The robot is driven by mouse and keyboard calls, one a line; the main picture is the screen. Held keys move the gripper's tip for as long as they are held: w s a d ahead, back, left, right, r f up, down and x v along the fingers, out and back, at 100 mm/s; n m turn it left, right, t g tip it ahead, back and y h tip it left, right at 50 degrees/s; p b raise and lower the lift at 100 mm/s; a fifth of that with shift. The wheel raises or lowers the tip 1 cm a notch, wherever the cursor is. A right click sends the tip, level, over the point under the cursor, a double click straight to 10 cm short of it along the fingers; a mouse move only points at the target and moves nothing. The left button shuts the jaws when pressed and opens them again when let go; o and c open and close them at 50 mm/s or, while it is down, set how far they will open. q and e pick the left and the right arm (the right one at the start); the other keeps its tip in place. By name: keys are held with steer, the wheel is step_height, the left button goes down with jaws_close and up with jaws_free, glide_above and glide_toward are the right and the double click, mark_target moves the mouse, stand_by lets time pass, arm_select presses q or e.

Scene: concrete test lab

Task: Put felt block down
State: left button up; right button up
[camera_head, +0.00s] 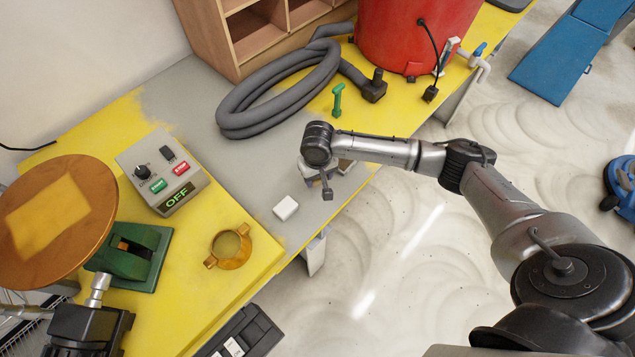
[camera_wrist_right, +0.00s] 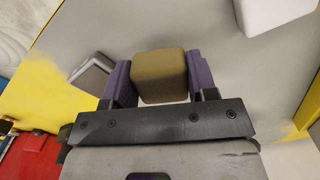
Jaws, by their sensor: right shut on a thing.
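The felt block (camera_wrist_right: 160,78) shows in the right wrist view as a tan, rounded cube. My right gripper (camera_head: 314,174) is shut on it, with one purple finger against each side. In the head view the gripper is over the grey part of the worktable (camera_head: 240,165), close to its front edge, and my wrist hides most of the block. I cannot tell whether the block touches the tabletop. My left gripper's fingers do not show.
A white block (camera_head: 286,208) lies left of the right gripper. A pale block (camera_wrist_right: 91,74) lies near it on the other side. A control box (camera_head: 162,172) and brass ring (camera_head: 230,248) are left.

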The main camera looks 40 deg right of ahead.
mark_target(318, 188)
steer(key=shift+f+b, duration=0.35)
steer(key=shift+f, duration=1.7)
steer(key=o, duration=0.8)
steer(key=shift+f, duration=0.1)
